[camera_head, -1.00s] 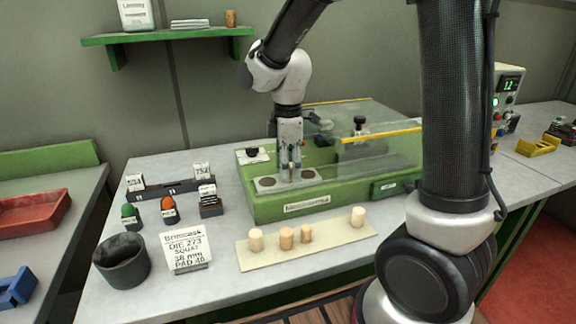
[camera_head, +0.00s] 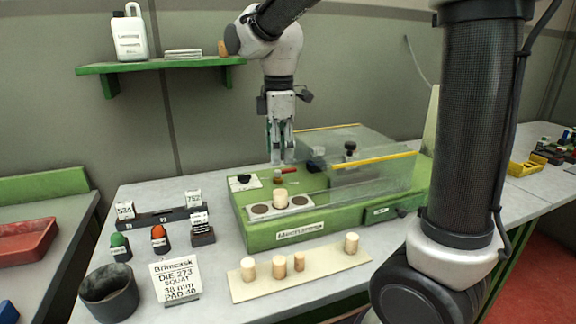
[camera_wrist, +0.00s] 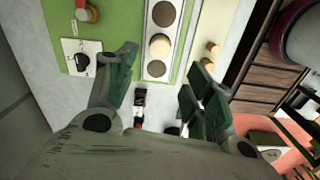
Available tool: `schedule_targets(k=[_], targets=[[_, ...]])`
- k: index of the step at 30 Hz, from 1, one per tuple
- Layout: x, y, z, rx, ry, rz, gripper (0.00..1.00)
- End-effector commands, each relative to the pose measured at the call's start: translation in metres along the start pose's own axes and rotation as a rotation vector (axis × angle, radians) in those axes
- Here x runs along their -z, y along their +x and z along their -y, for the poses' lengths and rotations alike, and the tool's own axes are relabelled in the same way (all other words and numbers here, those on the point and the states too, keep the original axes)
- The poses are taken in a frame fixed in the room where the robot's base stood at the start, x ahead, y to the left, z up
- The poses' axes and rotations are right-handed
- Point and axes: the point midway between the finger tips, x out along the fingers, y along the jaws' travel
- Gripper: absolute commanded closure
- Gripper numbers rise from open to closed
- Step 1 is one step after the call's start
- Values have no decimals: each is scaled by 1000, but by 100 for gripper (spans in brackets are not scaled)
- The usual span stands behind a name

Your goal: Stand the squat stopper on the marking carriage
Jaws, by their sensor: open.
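A pale, squat-looking cork stopper (camera_head: 281,198) stands upright on the light plate of the marking carriage (camera_head: 309,205), between two dark round pads. In the wrist view the stopper (camera_wrist: 160,46) shows from above as a pale round top, between the same pads on the carriage. My gripper (camera_head: 281,158) is open and empty, pointing down above and behind the stopper, clear of it. In the wrist view the two fingers of my gripper (camera_wrist: 162,64) are spread wide with nothing between them.
The green marking machine (camera_head: 245,225) has a clear guard (camera_head: 385,178) right of the carriage. A cream strip (camera_head: 325,264) in front holds several stoppers. A sign card (camera_head: 175,280), a dark cup (camera_head: 110,292) and coloured-topped stamps are at the left. A shelf (camera_head: 160,66) hangs behind.

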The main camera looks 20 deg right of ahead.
Motion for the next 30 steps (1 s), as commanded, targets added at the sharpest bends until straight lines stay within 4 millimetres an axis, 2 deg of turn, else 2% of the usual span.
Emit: schedule_targets(k=[5, 8, 11, 13, 15, 19, 24, 30], targets=[[-4, -6, 2, -5, 21, -3, 47], [-25, -14, 14, -34, 135, -21, 47], [-62, -26, 39, -86, 366, -61, 47], [-92, -30, 63, -127, 569, -98, 47], [-118, -31, 88, -166, 771, -142, 47], [-152, -24, 129, -222, 1095, -222, 47], [-173, -12, 160, -259, 1345, -295, 47], [-177, -8, 166, -266, 1405, -313, 47]])
